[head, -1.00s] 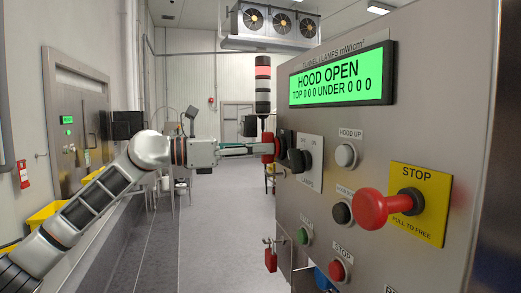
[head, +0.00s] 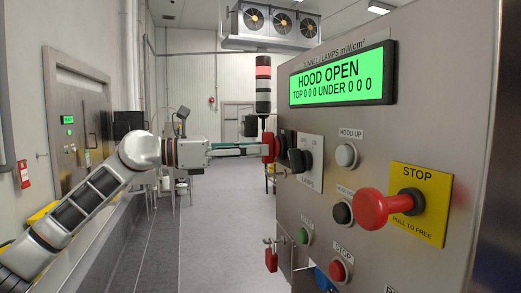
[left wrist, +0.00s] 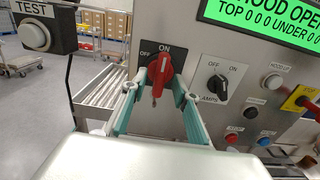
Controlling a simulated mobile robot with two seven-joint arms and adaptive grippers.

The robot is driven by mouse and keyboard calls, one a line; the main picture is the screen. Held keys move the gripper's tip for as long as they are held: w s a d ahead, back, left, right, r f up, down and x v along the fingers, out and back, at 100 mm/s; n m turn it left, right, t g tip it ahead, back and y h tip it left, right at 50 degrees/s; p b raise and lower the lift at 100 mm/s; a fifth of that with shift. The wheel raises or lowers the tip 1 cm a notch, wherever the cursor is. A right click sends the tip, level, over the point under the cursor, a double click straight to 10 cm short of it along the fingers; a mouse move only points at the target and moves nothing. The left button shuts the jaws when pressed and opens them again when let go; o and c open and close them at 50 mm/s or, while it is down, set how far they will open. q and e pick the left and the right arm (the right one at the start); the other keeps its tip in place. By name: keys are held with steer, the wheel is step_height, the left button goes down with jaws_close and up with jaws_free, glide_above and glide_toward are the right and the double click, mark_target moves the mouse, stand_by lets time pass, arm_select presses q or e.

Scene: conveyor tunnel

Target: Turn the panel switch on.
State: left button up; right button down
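The panel switch is a red rotary knob (left wrist: 161,71) on a black plate marked OFF and ON. Its handle stands near upright, slightly tilted, with its upper end close to the ON mark. In the head view the red knob (head: 267,146) sticks out from the panel's left side. My left gripper (left wrist: 161,88) is open, its teal-padded fingers on either side of the knob with a gap visible. In the head view my left gripper (head: 262,149) reaches the knob from the left, seen edge-on. Contact cannot be told. My right gripper is not in view.
A black LAMPS switch (left wrist: 217,88) sits just right of the red knob. The panel also has a red STOP mushroom button (head: 376,209), a green display (head: 342,76) reading HOOD OPEN and small buttons. A TEST button box (left wrist: 38,36) stands at left in the wrist view.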

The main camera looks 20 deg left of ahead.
arm_select(q)
steer(key=v, duration=1)
